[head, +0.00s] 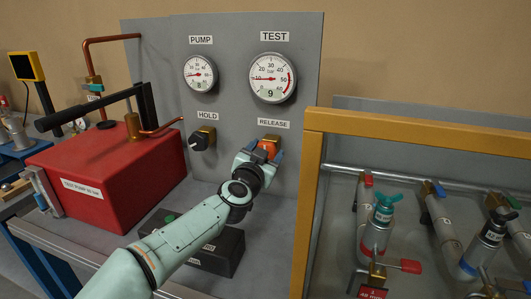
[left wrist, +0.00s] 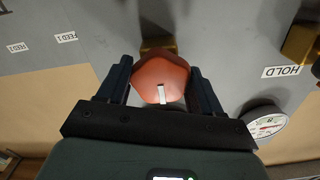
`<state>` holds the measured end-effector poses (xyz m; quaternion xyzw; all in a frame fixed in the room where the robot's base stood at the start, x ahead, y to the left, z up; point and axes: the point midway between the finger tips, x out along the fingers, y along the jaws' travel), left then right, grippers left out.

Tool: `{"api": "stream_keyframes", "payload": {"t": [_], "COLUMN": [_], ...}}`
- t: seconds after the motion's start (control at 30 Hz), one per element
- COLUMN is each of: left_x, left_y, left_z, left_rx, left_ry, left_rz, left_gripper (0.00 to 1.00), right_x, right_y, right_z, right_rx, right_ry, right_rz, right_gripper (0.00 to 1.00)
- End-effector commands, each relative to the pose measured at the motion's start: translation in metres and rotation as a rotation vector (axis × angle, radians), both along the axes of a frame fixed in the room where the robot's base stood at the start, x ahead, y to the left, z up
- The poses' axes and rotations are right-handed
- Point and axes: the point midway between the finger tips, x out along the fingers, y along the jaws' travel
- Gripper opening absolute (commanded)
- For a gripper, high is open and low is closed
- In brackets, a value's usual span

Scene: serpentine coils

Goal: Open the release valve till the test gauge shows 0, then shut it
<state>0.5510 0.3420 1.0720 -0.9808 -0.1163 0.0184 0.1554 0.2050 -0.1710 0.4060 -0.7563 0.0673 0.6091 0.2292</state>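The release valve's orange-red knob (head: 268,146) sits on the grey panel under the RELEASE label (head: 273,124). My left gripper (head: 262,152) reaches it from the front. In the left wrist view the knob (left wrist: 160,78) fills the space between the two dark fingers, which appear to touch its sides. A white mark on the knob points to the bottom of that view. Behind it is a brass body (left wrist: 157,47). The test gauge (head: 272,78) has its needle pointing left near 10, and its dial shows a 9. My right gripper is not in view.
The pump gauge (head: 200,73) shows an 8. The black hold knob (head: 200,140) is left of the release valve. A red pump box (head: 110,175) stands at left; a black box (head: 205,245) lies below my arm. An orange frame (head: 312,190) rises close on the right.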

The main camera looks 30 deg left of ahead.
Motion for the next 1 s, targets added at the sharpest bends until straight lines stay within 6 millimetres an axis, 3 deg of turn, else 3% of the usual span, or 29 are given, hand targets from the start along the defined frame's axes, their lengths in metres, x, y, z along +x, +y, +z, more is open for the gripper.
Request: {"api": "stream_keyframes", "payload": {"t": [0.47,1.0], "left_x": [0.0,-0.001], "left_y": [-0.001,0.0], "left_z": [0.001,0.001], "left_rx": [-0.091,-0.548], "left_ry": [-0.022,-0.131], "left_rz": [-0.002,-0.002], "left_gripper": [0.35,0.35], "right_x": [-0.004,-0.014], "right_y": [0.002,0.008], "right_z": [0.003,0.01], "right_rx": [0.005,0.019], "right_ry": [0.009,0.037], "right_rz": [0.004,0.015], "right_gripper": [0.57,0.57]}}
